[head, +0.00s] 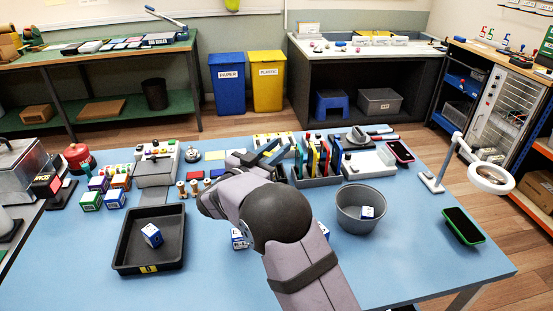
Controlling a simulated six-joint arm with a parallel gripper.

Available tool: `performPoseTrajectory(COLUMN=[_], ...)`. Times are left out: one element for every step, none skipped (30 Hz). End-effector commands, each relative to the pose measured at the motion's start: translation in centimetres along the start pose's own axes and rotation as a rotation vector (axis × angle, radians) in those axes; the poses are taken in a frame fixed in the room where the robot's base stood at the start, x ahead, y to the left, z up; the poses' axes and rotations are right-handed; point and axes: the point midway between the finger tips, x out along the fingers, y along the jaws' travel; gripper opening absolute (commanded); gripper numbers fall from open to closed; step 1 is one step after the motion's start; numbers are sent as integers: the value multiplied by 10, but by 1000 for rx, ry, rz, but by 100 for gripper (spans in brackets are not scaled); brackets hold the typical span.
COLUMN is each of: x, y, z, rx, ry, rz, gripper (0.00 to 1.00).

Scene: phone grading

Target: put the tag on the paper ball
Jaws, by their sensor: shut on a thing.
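My gripper (265,154) is over the back middle of the blue table, with its fingers pointing away from me. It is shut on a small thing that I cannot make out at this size. I cannot make out the tag or a paper ball anywhere in the head view. My own arm hides the middle of the table and part of what lies behind it.
A black tray (121,262) with a small blue-and-white box (152,235) stands at the left. A grey bowl (346,208) with another box stands right of my arm. A green-edged phone (463,226) lies at the right. Upright coloured folders (325,157) stand near my gripper.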

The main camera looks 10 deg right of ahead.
Motion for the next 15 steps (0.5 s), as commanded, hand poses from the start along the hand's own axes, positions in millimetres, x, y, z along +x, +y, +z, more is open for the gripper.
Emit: performPoseTrajectory(x=[0, 0, 0, 0, 0, 0, 0, 0, 0, 0, 0, 0, 0, 0, 0], y=[0, 0, 0, 0, 0, 0, 0, 0, 0, 0, 0, 0, 0, 0, 0], z=[1, 2, 4, 7, 10, 16, 19, 23, 27, 30, 32, 35, 36, 37, 37], rx=[0, -1, -2, -3, -3, -5, -5, -4, -4, -4, -2, -2, -1, -1, 0], ry=[0, 0, 0, -1, -1, -2, -2, -2, -2, -1, -1, 0, 0, 0, 1], rz=[0, 0, 0, 0, 0, 0, 0, 0, 1, 1, 1, 1, 1, 1, 1], gripper=[0, 0, 0, 0, 0, 0, 0, 0, 0, 0, 0, 0, 0, 0, 0])
